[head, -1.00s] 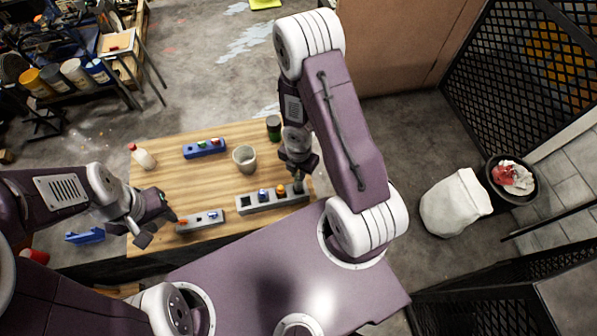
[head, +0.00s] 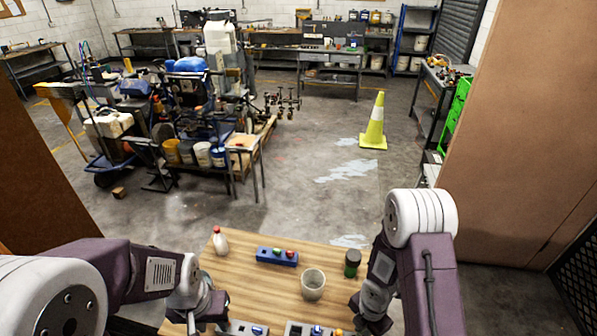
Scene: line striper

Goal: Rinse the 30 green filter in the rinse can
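A blue block (head: 266,257) stands on the wooden table with small green and red pieces in its top. I cannot tell which piece is the 30 green filter; the green piece (head: 277,251) is one candidate. An open pale grey can (head: 313,286), which looks like the rinse can, stands right of and nearer than the block. My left gripper (head: 205,322) is at the table's near left, partly cut off by the bottom edge; its fingers look spread with nothing between them. My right gripper (head: 366,318) is at the near right, its fingers largely hidden.
A white bottle with a red cap (head: 220,242) stands at the back left of the table (head: 245,282), and a dark green jar (head: 352,263) at the back right. Grey trays (head: 296,328) are cut off at the bottom. A yellow cone (head: 375,125) stands on the open floor beyond.

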